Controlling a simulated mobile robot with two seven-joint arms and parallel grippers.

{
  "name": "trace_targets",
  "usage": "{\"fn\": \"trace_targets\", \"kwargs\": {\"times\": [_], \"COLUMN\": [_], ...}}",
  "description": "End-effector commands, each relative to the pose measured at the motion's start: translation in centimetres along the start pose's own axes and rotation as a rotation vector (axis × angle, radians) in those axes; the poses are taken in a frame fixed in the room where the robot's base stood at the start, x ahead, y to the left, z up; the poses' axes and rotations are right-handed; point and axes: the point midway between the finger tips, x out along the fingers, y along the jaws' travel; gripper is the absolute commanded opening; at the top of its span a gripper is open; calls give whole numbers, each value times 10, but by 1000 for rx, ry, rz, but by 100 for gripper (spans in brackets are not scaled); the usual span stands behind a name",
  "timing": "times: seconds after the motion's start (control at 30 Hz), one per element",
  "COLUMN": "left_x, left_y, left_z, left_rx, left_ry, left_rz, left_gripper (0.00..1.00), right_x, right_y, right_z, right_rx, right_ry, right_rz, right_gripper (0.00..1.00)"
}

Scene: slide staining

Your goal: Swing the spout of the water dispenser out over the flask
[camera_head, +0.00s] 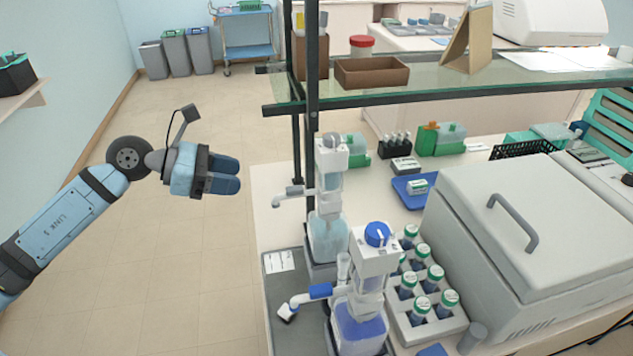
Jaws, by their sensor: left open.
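Two bottle-top dispensers stand on the left part of the bench. The rear dispenser (331,165) has a grey-white top and a clear, pale-blue bottle; its spout (287,195) points left. The front dispenser (373,264) has a blue knob and a blue-filled bottle; its spout (300,298) with a blue sleeve also points left. I cannot tell from labels which holds water. I cannot make out a flask for certain. My left gripper (238,174) is open and empty, over the floor left of the bench, apart from the rear spout. My right gripper is not in view.
A rack of green-capped bottles (402,326) stands right of the front dispenser, beside a big lidded grey machine (540,230). A dark post (312,70) and glass shelf (420,82) rise behind the rear dispenser. The floor at left is free.

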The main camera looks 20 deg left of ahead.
Motion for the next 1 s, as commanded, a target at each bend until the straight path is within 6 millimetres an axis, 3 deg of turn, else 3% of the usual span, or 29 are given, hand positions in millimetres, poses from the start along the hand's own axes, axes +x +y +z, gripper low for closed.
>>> {"fn": "trace_targets", "kwargs": {"times": [0.17, 0.6, 0.8, 1.0], "left_x": [24, 113, 131, 135], "left_y": [-1, -1, -1, -1], "left_z": [4, 4, 2, 0], "left_rx": [-3, -9, -8, -8], "left_ry": [-5, -7, -5, -4], "left_rz": [-3, -3, -2, -3], "left_gripper": [45, 45, 45, 45], "right_x": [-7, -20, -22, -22], "right_y": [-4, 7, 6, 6], "right_z": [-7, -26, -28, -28], "right_rx": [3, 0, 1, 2], "right_ry": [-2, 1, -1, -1], "right_rz": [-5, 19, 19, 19], "right_gripper": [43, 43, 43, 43]}}
